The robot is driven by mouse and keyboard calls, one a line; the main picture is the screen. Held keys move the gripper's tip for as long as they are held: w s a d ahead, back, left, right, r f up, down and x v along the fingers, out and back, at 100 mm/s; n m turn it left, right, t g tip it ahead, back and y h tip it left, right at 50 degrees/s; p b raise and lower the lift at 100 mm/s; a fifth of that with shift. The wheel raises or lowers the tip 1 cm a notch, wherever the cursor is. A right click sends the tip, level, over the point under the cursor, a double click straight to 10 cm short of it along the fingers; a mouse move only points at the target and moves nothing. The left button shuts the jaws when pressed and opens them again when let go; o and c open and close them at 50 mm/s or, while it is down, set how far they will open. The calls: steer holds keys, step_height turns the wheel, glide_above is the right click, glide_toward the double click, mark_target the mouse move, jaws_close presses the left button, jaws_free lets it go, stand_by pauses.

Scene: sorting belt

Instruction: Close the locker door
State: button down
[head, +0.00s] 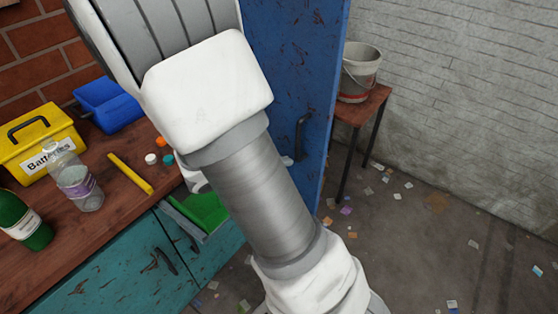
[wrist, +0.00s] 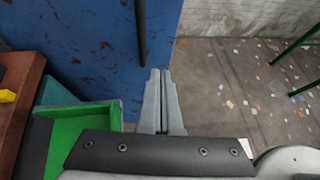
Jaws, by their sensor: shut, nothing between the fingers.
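The blue locker door (head: 312,70) stands upright behind my arm in the head view, scuffed, with a dark vertical handle (head: 303,130). My arm hides much of its left and lower part, and how far it stands open I cannot tell. In the wrist view the blue door (wrist: 100,55) fills the upper left, with part of its dark handle (wrist: 140,35) at the top. My gripper (wrist: 160,72) is shut and empty, its tips close to the lower right edge of the blue panel. I cannot tell whether they touch it.
A wooden bench (head: 85,235) on the left holds a yellow battery box (head: 40,145), a blue bin (head: 108,105), bottles and caps. A bucket (head: 360,72) stands on a small table. Littered floor at right is open.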

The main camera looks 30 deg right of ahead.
mark_target(315, 151)
steer(key=x, duration=0.3)
steer(key=b+x, duration=0.1)
steer(key=x, duration=0.2)
steer(key=r+b+x, duration=0.1)
steer(key=x, duration=0.2)
steer(key=shift+w+d+r, duration=0.1)
steer(key=shift+d+r, duration=0.05)
steer(key=shift+d, duration=0.15)
steer(key=shift+w+d+r+b, duration=0.1)
steer(key=shift+d+b, duration=0.2)
steer(key=shift+d, duration=0.1)
steer(key=shift+d, duration=0.15)
